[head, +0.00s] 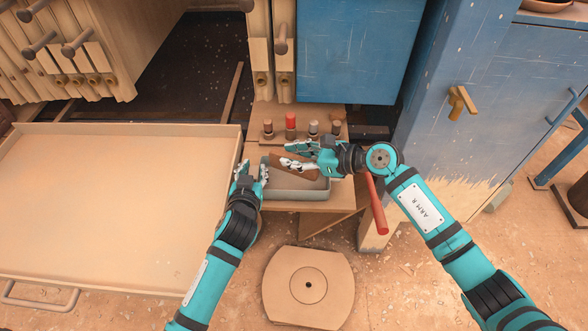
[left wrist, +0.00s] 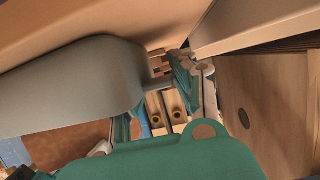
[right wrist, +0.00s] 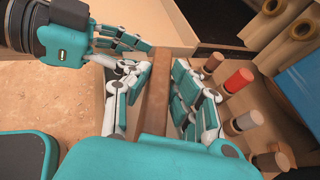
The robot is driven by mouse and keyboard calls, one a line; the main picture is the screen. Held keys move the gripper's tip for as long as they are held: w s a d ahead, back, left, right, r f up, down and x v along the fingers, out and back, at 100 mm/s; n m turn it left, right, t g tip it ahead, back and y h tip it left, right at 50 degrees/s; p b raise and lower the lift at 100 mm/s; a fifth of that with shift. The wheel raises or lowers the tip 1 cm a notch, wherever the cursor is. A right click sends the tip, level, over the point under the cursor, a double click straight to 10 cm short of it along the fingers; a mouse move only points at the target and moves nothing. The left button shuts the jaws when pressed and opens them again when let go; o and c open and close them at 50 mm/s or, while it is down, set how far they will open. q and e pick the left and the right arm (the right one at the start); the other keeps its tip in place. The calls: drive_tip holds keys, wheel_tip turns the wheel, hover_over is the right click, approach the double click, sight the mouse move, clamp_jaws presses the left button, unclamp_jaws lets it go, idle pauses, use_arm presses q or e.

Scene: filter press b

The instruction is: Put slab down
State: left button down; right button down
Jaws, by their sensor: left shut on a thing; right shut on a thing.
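A narrow brown slab (head: 309,173) is held at a tilt over the grey tray (head: 296,194) in the head view. My right gripper (head: 298,157) is shut on it. In the right wrist view the slab (right wrist: 156,88) runs between the two rows of fingers. My left gripper (head: 251,179) is at the tray's left end, shut on its rim. In the left wrist view the tray's rounded grey side (left wrist: 70,85) fills the left, with fingers (left wrist: 180,78) against it. Whether the slab's lower edge touches the tray is hidden.
Behind the tray stands a row of knobs, one of them red (head: 291,121). A large shallow wooden pan (head: 110,205) lies at the left. A blue cabinet (head: 465,100) and a red bar (head: 376,205) are at the right. A round-sided stool top (head: 308,285) stands in front.

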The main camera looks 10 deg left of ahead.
drive_tip(key=shift+f, duration=2.15)
drive_tip(key=shift+f, duration=0.15)
drive_tip(key=c, duration=1.1)
unclamp_jaws()
drive_tip(key=shift+c, duration=0.2)
drive_tip(key=v, duration=1.2)
